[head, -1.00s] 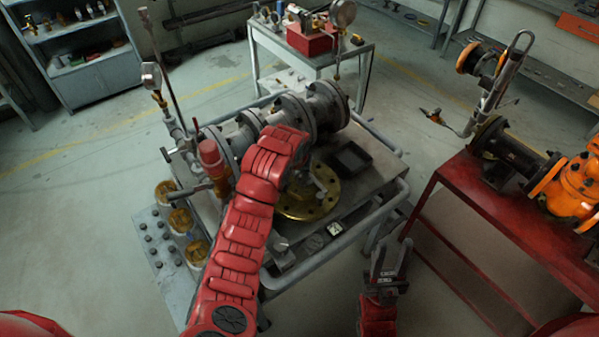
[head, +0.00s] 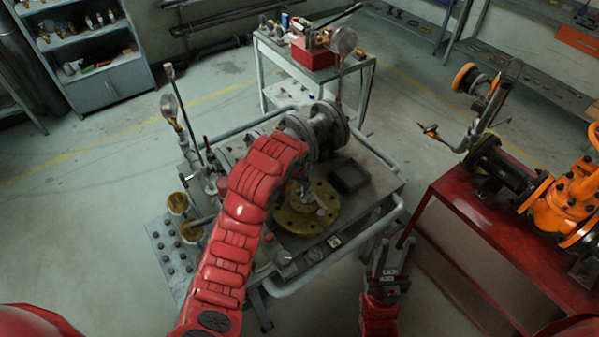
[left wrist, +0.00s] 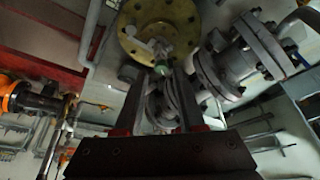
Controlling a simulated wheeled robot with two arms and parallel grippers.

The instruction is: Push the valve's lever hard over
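The gate valve assembly is a grey flanged pipe body (head: 325,125) on a metal cart (head: 370,190). A round brass flange (head: 292,222) lies on the cart with a grey metal handle-like piece over it; I cannot tell surely whether this is the lever. My left arm crosses in front, and my left gripper (head: 312,196) is mostly hidden in the head view. In the left wrist view the left gripper (left wrist: 160,78) has its fingers apart, facing the brass flange (left wrist: 178,22); a small green part shows between the tips, contact unclear. My right gripper (head: 391,250) is open and empty, right of the cart.
An orange valve (head: 560,212) stands on a red bench (head: 455,205) at the right. A small table (head: 360,80) with a red box (head: 313,56) stands behind the cart. A pressure gauge (head: 169,106) rises at the cart's left. Open floor lies between cart and shelves.

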